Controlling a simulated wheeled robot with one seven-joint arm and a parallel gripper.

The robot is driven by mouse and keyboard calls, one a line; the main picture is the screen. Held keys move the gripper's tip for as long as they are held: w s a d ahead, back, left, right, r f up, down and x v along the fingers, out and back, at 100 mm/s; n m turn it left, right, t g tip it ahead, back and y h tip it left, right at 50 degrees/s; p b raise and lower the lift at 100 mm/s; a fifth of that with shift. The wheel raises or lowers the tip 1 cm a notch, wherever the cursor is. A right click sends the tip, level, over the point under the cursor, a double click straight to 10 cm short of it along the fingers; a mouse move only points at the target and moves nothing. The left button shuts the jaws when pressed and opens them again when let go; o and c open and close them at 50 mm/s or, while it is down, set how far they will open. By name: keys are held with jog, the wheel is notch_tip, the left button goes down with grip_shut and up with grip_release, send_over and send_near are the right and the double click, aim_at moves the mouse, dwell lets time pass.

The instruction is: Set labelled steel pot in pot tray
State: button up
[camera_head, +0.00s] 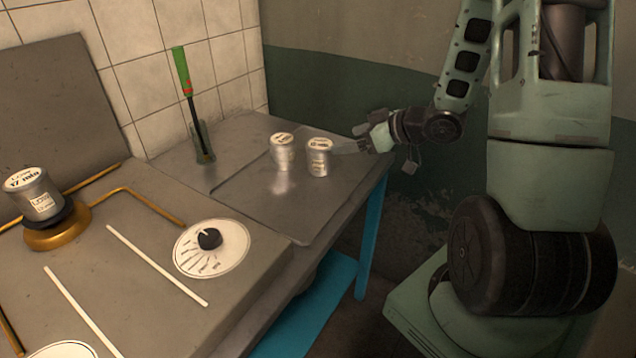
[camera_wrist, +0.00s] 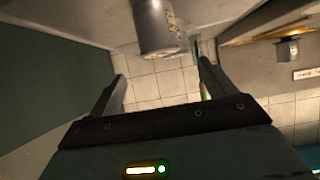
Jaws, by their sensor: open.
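Two small steel pots with printed labels stand upright side by side on the flat metal tray (camera_head: 305,222) on the side table: a left pot (camera_head: 282,156) and a right pot (camera_head: 319,162). A third labelled pot (camera_head: 38,198) sits on the brass burner at the far left; it also shows in the wrist view (camera_wrist: 288,50). My gripper (camera_head: 347,147) is open and empty, just right of the right pot. In the wrist view my gripper (camera_wrist: 161,72) has its fingers spread, with a steel pot (camera_wrist: 157,27) ahead of the tips. I cannot tell whether they touch it.
A green-handled tool (camera_head: 182,75) stands in a narrow holder (camera_head: 204,142) near the tiled wall. The stove (camera_head: 140,300) with its knob (camera_head: 209,238) and brass rails fills the left front. The tray's front part is clear. The blue table leg (camera_head: 372,235) is below my arm.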

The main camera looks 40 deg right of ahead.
jog(key=w+a+n+g+h, duration=0.1)
jog(key=w+a+g+h, duration=0.15)
jog(key=a, duration=0.65)
jog(key=s+a+g, duration=0.1)
jog(key=s+a, duration=0.2)
jog(key=a, duration=0.2)
jog(key=s+a+r+g, duration=0.1)
jog(key=s+a+g, duration=0.1)
jog(key=s+a, duration=0.2)
jog(key=s+a+r+n+g, duration=0.1)
jog(key=s+a+g, duration=0.1)
jog(key=a, duration=0.6)
jog(key=shift+s+a+h, duration=0.25)
jog(key=shift+s, duration=0.45)
jog(key=s+a+g, duration=0.2)
jog(key=s+a, duration=0.1)
jog(key=s, duration=0.4)
jog(key=s+a+r+n+g, duration=0.1)
jog(key=s+a+g, duration=0.1)
jog(key=s, duration=0.5)
jog(key=shift+s+a+r+n+h, duration=0.15)
jog(key=shift+a+r+n+h, duration=0.15)
jog(key=shift+a, duration=0.35)
notch_tip(320, 180, up, 8)
jog(key=p, duration=0.8)
jog(key=shift+r, duration=0.15)
